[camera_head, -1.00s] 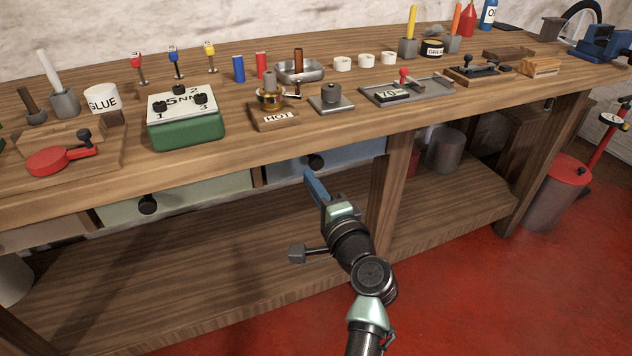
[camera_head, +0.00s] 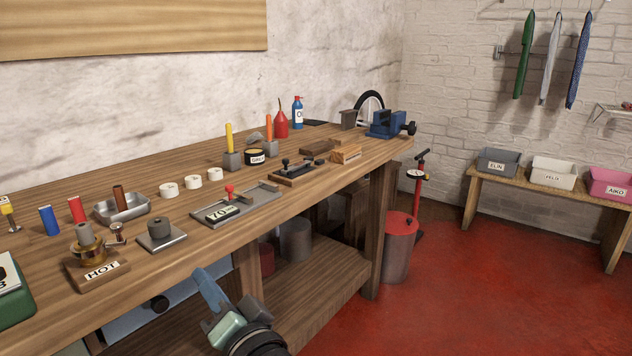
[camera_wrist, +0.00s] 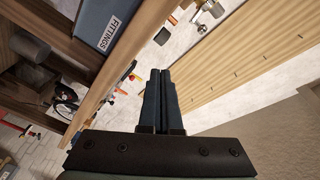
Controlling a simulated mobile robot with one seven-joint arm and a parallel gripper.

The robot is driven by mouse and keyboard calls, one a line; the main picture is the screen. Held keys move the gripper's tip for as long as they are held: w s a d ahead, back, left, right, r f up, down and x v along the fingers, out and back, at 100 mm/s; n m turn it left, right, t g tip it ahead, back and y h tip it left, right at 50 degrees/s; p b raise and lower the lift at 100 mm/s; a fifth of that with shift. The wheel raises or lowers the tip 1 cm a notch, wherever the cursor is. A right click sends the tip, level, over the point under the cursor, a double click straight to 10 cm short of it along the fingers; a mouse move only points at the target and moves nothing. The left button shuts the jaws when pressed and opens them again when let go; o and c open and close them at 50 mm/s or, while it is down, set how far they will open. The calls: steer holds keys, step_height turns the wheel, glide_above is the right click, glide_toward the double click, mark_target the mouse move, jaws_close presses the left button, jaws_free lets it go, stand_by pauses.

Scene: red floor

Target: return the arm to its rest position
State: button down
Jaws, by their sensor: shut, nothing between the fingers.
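My gripper (camera_head: 211,289) is in front of the workbench (camera_head: 330,187), at the lower middle of the head view, close to the blue drawer (camera_head: 135,318). Its blue fingers point up and away from me. In the wrist view the two dark fingers (camera_wrist: 162,75) lie side by side, shut, with nothing between them. The arm behind the wrist is cut off by the bottom edge of the head view.
The bench top holds a brass pot on a HOT block (camera_head: 98,271), a scale-like tray (camera_head: 235,206) and a blue vise (camera_head: 388,124). A red-lidded bin (camera_head: 398,245) stands past the bench's right end. Red floor (camera_head: 455,290) is clear at right.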

steer(key=s+d+r+n+t+h, duration=0.2)
steer(key=d+r+t, duration=0.15)
steer(key=r, duration=0.65)
steer(key=s+d+r+n+t+h, duration=0.1)
steer(key=s+d+r+t+h, duration=0.15)
steer(key=d+r, duration=0.45)
steer(key=s+d+r+t+h, duration=0.3)
steer(key=s+r, duration=0.2)
steer(key=r, duration=0.3)
steer(key=s+d+r+t+h, duration=0.3)
steer(key=s+r+t+h, duration=0.1)
steer(key=s+r, duration=0.25)
step_height(320, 180, up, 31)
steer(key=p, duration=2.9)
steer(key=shift+p, duration=0.35)
steer(key=shift+r+h, duration=0.1)
steer(key=shift+h, duration=0.15)
